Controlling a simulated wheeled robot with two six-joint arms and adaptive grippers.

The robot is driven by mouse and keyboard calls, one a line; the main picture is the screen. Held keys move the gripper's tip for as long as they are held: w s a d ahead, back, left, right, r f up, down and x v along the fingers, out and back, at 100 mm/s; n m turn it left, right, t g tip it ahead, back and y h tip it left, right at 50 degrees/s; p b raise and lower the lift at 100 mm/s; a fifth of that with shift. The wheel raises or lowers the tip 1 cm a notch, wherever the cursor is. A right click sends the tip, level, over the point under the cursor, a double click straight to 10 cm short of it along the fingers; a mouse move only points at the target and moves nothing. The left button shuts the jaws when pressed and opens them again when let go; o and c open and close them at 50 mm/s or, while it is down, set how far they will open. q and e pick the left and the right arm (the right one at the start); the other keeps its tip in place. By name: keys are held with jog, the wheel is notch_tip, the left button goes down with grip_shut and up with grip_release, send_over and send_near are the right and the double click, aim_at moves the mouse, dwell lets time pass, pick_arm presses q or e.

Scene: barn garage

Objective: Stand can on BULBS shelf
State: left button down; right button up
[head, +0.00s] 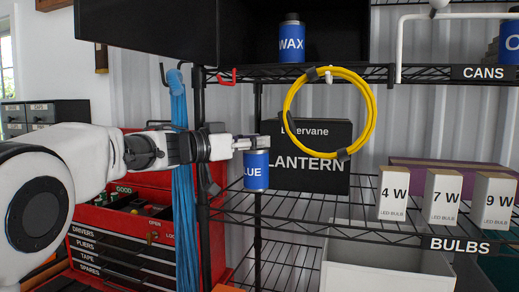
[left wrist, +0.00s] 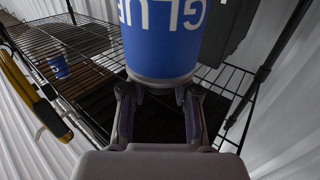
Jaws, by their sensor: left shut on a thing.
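My left gripper (head: 252,143) is shut on the blue GLUE can (head: 256,172), gripping it near its top. The can hangs upright at the left end of the BULBS shelf (head: 345,226), a black wire shelf with a BULBS label (head: 459,245). I cannot tell whether the can's base touches the wires. In the left wrist view the can (left wrist: 165,40) fills the top middle, between the fingers of the left gripper (left wrist: 160,92). The far side of the can is hidden. My right gripper is not in view.
A black LANTERN box (head: 311,180) stands just right of the can. Bulb boxes (head: 393,192) line the shelf's right. A yellow hose ring (head: 372,115) hangs in front. A blue cord (head: 183,200) and shelf post (head: 202,225) are left. A WAX can (head: 292,42) stands above.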

aim_at(260, 156)
pick_arm(q)
jog(key=shift+p+x, duration=0.3)
jog(key=shift+x, duration=0.5)
notch_tip(260, 156, down, 4)
jog(key=shift+w+d+r, duration=0.1)
jog(key=shift+d+r, duration=0.05)
jog(key=shift+d, duration=0.05)
jog(key=shift+a, duration=0.2)
jog(key=c, duration=1.3)
grip_release()
jog(key=shift+s, duration=0.2)
jog(key=o, duration=0.4)
jog(key=shift+w+d+f, duration=0.1)
jog(key=shift+f, duration=0.1)
jog(key=shift+o, duration=0.2)
jog(key=shift+r, duration=0.25)
jog(key=b+v, duration=0.4)
jog(key=v, duration=0.8)
